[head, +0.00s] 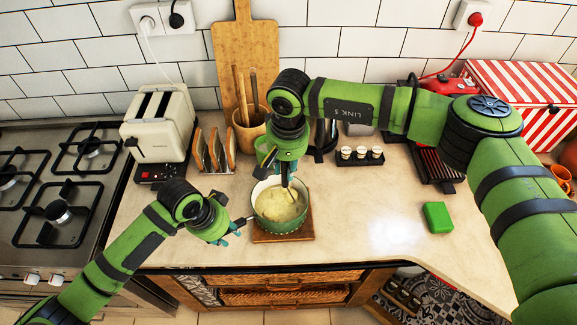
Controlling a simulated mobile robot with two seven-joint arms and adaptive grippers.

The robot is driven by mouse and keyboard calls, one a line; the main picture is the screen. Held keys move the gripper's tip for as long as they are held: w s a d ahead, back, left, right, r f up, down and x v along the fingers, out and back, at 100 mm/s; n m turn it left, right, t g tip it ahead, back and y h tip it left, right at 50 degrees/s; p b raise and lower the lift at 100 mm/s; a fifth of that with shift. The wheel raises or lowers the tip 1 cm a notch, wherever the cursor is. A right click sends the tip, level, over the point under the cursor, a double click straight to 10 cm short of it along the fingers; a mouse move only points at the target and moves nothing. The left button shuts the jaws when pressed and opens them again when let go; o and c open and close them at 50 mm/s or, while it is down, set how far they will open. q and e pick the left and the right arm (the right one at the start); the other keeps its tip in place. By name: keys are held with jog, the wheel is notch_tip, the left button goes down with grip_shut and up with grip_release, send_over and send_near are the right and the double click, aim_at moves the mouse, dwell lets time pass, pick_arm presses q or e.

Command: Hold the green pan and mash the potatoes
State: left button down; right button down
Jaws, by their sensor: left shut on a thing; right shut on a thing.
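A green pan (281,226) stands on a wooden trivet near the counter's front edge. Pale yellow potatoes (278,205) lie inside it. My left gripper (234,224) is at the pan's left side, shut on what looks like its dark handle. My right gripper (284,171) is above the pan, pointing down, shut on a masher (291,190). The masher's shaft reaches down into the potatoes, and its lower end is hidden in them. The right gripper's own fingers are partly hidden by its arm.
A cream toaster (160,122), a toast rack (214,150) and a utensil pot (249,130) stand behind on the left. Small jars (361,154) sit behind on the right. A gas stove (55,190) is far left.

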jog(key=shift+w+a, duration=0.65)
jog(key=shift+s+d+f, duration=0.1)
jog(key=shift+s+d, duration=0.1)
jog(key=shift+s, duration=0.85)
jog(key=shift+s+d, duration=0.2)
jog(key=shift+s, duration=0.8)
jog(key=shift+w+d, duration=0.3)
jog(key=shift+w, duration=0.3)
jog(key=shift+w+d, duration=0.25)
jog(key=shift+w, duration=0.35)
jog(key=shift+r, duration=0.2)
